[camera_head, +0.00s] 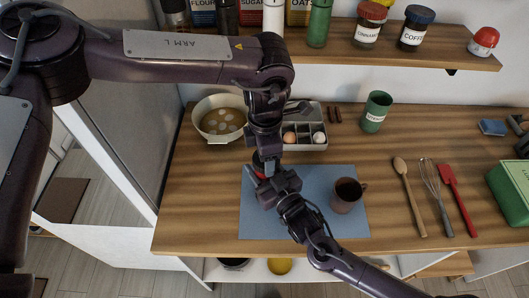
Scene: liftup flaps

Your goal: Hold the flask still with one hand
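Both my grippers meet at the back left part of a blue mat (260,228) on the wooden counter. A small upright item with a red part (258,170) shows between them. It may be the flask, but the grippers hide most of it. My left gripper (265,158) comes down from above, right over this item. My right gripper (263,185) reaches in from the lower right, low over the mat and close beside the item. The fingers of both are too small and covered to tell whether they are open or shut on it.
A brown mug (346,196) stands on the mat's right side. Behind are a bowl (220,118), an egg tray (313,140) and a green cup (376,112). A wooden spoon (409,195), whisk (436,195) and red spatula (458,200) lie right. A jar shelf (400,54) hangs above.

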